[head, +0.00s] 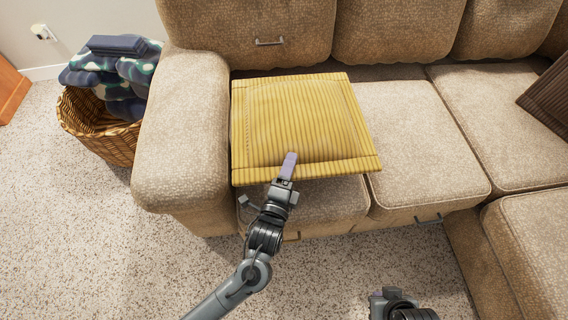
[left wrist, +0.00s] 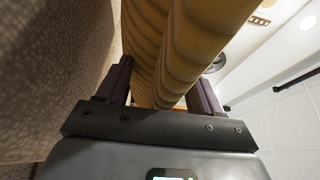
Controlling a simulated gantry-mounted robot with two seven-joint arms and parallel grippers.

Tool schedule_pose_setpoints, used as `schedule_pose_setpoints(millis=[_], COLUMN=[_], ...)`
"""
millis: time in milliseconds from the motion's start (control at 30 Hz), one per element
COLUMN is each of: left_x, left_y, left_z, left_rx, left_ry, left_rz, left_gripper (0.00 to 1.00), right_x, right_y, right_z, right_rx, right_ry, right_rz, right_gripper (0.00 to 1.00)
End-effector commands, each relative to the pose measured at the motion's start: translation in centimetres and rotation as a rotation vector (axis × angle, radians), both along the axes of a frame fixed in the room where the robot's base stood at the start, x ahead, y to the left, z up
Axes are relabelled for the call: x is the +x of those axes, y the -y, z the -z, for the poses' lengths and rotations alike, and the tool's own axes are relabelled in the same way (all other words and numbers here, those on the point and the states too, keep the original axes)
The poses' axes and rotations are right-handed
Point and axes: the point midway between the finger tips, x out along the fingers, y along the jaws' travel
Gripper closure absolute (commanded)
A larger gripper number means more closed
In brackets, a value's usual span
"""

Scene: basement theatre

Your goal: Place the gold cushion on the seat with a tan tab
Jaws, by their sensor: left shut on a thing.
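The gold cushion (head: 300,120), ribbed and square, covers much of the leftmost sofa seat (head: 325,205) in the head view and overlaps the middle seat (head: 415,140). My left gripper (head: 287,168) is shut on the cushion's front edge. The left wrist view shows the gold fabric (left wrist: 180,50) between its two fingers (left wrist: 160,90). Whether the cushion touches the seat is unclear. A small tan piece (head: 292,236) shows low on the leftmost seat's front, partly behind my arm. A grey handle-like tab (head: 428,218) is on the middle seat's front. My right gripper (head: 390,298) is low in the head view, its jaws unclear.
The sofa's left armrest (head: 182,130) stands beside the cushion. A wicker basket (head: 100,135) with patterned blankets (head: 115,70) is left of it. A dark brown cushion (head: 550,98) lies at the far right. The right seat (head: 505,120) is mostly bare.

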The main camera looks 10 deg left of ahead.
Motion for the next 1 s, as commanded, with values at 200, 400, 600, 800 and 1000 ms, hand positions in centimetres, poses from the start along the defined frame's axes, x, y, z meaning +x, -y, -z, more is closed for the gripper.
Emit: schedule_pose_setpoints(millis=[200,400,600,800,1000], left_x=[3.8,5.6,5.9,5.8,5.8], left_y=[-1.5,-2.2,-2.4,-2.4,-2.4], left_z=[2.5,3.4,4.0,6.5,7.6], left_rx=[-0.001,-0.003,-0.003,-0.003,-0.004], left_ry=[0.007,0.007,0.007,0.004,0.006], left_rz=[0.000,0.001,0.001,0.000,0.001], left_gripper=[0.91,0.91,0.91,0.91,0.91], right_x=[0.1,0.1,0.1,0.2,0.2], right_y=[0.0,0.1,0.3,0.3,0.3], right_z=[2.3,3.1,3.4,4.9,5.5], right_rx=[0.002,-0.001,-0.009,-0.012,-0.010], right_ry=[0.002,0.003,0.003,0.005,0.004], right_rz=[0.003,0.001,-0.004,-0.006,-0.004], right_gripper=[1.00,1.00,1.00,1.00,1.00])
